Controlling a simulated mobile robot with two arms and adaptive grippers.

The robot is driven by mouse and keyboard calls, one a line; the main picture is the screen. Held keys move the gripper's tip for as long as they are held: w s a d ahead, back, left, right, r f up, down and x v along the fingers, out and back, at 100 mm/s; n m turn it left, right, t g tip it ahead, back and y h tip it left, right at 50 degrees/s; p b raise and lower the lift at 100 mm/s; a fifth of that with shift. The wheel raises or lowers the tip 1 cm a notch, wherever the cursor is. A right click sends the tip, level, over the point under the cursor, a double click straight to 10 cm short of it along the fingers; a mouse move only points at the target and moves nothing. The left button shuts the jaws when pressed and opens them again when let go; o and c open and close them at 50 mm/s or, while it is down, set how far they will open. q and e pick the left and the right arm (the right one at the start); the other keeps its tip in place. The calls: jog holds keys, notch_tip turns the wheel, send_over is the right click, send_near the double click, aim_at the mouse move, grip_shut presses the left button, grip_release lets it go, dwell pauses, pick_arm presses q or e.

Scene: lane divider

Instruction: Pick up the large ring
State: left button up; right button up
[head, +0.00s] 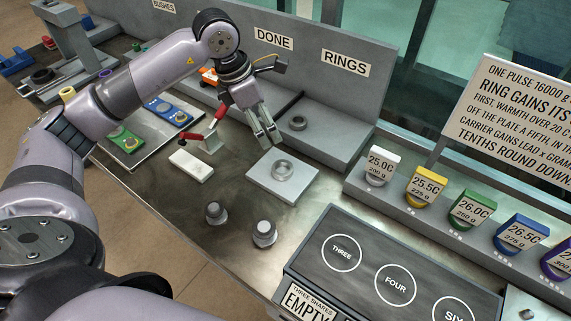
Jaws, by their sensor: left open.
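A smaller-looking grey ring (298,123) lies in the bay under the RINGS sign. No label marks either as the large ring. My left gripper (268,139) points down between these two rings, above and behind the plate. Its fingers are apart, with nothing seen between them. My right gripper is not in view.
A red-handled clamp (211,137) and a white block (191,165) stand left of the plate. Two metal knobs, one here (264,233), stand in front. Colored weights (427,187) line the right shelf. A dark panel (380,265) with circles fills the front right.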

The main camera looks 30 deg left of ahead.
pick_arm(q)
jog(key=p, duration=0.4)
send_near(284, 172)
jog(key=shift+w+d+f, duration=0.1)
jog(key=shift+w+f, duration=0.15)
jog(key=shift+f, duration=0.35)
jog(key=shift+w+d+f+p, duration=0.1)
jog(key=shift+d+f+p, duration=0.2)
jog(key=shift+f, duration=0.25)
jog(key=p+x, duration=0.1)
jog(key=x, duration=0.2)
jog(key=shift+f, duration=0.3)
jog(key=shift+w+f, duration=0.1)
jog(key=shift+f, duration=0.2)
jog(key=shift+c, duration=0.4)
jog(key=c, duration=0.5)
jog(key=shift+r, duration=0.1)
jog(key=c, duration=0.8)
